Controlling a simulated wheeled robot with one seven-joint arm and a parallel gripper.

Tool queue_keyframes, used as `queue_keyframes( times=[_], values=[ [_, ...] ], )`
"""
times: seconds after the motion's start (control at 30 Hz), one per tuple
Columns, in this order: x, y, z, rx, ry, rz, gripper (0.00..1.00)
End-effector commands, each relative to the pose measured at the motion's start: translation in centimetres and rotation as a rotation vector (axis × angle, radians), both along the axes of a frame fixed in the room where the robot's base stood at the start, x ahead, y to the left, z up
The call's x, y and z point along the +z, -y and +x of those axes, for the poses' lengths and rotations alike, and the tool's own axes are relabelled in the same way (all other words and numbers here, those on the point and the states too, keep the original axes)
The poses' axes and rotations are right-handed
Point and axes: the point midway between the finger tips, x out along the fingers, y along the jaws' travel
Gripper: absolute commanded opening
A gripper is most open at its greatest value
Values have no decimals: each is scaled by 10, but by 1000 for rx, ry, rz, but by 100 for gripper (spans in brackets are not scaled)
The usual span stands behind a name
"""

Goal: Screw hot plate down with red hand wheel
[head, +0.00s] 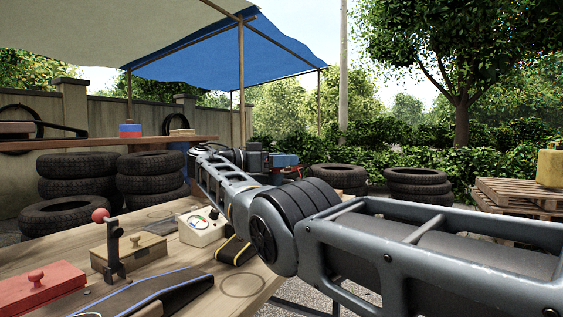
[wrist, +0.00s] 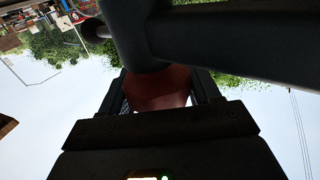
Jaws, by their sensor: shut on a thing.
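In the wrist view, my gripper (wrist: 160,82) is shut on a dark red rounded part (wrist: 157,93), which looks like the red hand wheel. A thick dark post and bar (wrist: 235,38) stand right at the red part and cover its far side. In the head view, my arm reaches over the bench, and the wrist end (head: 254,159) is beyond the bench's far side. A blue and red machine (head: 285,162) shows just past it, partly hidden. The grip itself is too small to make out there. I cannot clearly make out the hot plate.
The wooden bench (head: 190,262) bears a red box (head: 38,290), a brass-coloured box (head: 128,252), a lever with a red ball (head: 115,245) and a white gauge box (head: 201,228). Tyre stacks (head: 150,175) stand behind. Pallets (head: 515,195) lie right.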

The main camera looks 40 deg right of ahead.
Motion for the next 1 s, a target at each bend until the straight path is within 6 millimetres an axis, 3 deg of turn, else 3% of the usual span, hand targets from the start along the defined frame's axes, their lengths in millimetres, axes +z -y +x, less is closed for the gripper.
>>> queue_keyframes(
  times=[0.43, 0.47, 0.6, 0.67, 1.0],
  values=[
    [2, 1, -1, -6, 4, -1, 31],
    [2, 1, -1, -6, 4, -1, 65],
    [1, 1, -1, -5, 3, -1, 78],
    [1, 1, -1, -5, 2, -1, 83],
    [1, 1, -1, -3, 1, 0, 83]
  ],
)
